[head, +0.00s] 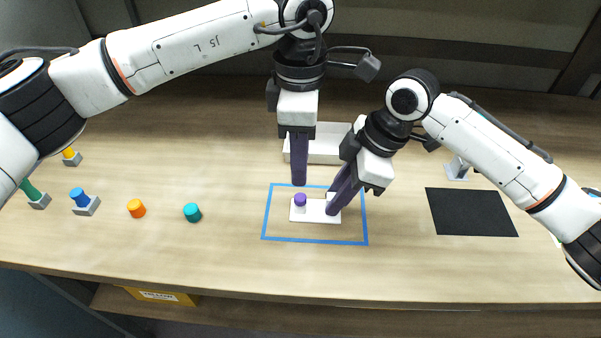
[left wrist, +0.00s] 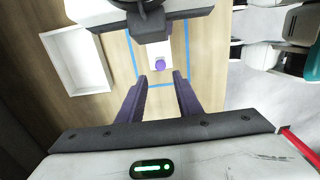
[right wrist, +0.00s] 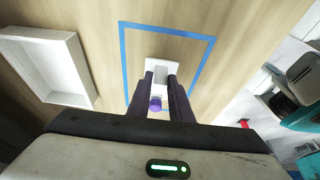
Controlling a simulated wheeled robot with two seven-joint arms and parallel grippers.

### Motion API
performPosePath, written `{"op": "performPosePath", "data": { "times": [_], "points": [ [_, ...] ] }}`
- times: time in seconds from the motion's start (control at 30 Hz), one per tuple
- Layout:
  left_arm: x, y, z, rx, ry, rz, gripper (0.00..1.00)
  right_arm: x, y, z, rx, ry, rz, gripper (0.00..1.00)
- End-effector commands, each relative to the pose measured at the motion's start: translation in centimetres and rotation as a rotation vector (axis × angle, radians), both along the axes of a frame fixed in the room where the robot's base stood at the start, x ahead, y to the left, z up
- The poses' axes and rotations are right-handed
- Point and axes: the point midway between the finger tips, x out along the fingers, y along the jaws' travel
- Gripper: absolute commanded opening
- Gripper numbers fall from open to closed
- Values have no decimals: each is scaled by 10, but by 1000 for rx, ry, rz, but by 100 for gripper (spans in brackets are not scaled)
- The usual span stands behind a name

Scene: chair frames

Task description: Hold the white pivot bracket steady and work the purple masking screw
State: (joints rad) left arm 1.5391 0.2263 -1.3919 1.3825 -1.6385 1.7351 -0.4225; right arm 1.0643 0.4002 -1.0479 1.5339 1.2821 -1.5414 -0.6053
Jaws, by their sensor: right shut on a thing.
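The white pivot bracket (head: 315,217) lies on the table inside a blue tape outline (head: 315,241). The purple masking screw (head: 300,200) stands upright at the bracket's left end. My right gripper (head: 333,210) is shut on the bracket's right part; the right wrist view shows the bracket (right wrist: 160,66) at its fingertips (right wrist: 161,75). My left gripper (head: 299,183) points down just above and behind the screw. In the left wrist view its fingers (left wrist: 161,82) are apart and empty, with the screw (left wrist: 160,64) just beyond the tips.
A white tray (head: 327,152) sits behind the tape outline, close to both grippers. A black mat (head: 472,213) lies at right. Orange (head: 136,208) and teal (head: 192,212) caps stand at left, beside a blue screw (head: 79,197) in a grey block. The table's front is clear.

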Motion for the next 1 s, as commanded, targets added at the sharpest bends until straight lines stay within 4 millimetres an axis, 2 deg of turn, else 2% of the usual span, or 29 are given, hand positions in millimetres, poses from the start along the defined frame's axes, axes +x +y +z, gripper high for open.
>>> {"op": "performPosePath", "data": {
  "times": [0.03,0.53,0.57,0.73,0.77,0.87,0.9,0.93,1.0],
  "points": [
    [-1,0,-8,0,4,0,32,-3,-2,-7,-11,12,1,0],
    [-2,0,-82,-1,7,0,32,-3,-2,-7,-11,12,1,0],
    [-2,0,-83,-2,4,-1,30,-3,-2,-7,-11,12,1,0],
    [-1,-1,-81,-2,3,-1,2,-3,-2,-7,-11,12,1,0],
    [-1,-1,-81,-2,3,-1,0,-3,-2,-7,-11,12,1,0],
    [-1,-1,-81,-3,3,-1,0,-3,-2,-7,-11,12,1,0],
    [-1,-1,-81,-3,4,-1,25,-3,-2,-7,-11,12,1,0],
    [-1,-1,-81,-3,4,-1,30,-3,-2,-7,-11,12,1,0],
    [-1,-1,-81,-3,4,-1,31,-3,-2,-7,-11,12,1,0]
  ]
}}
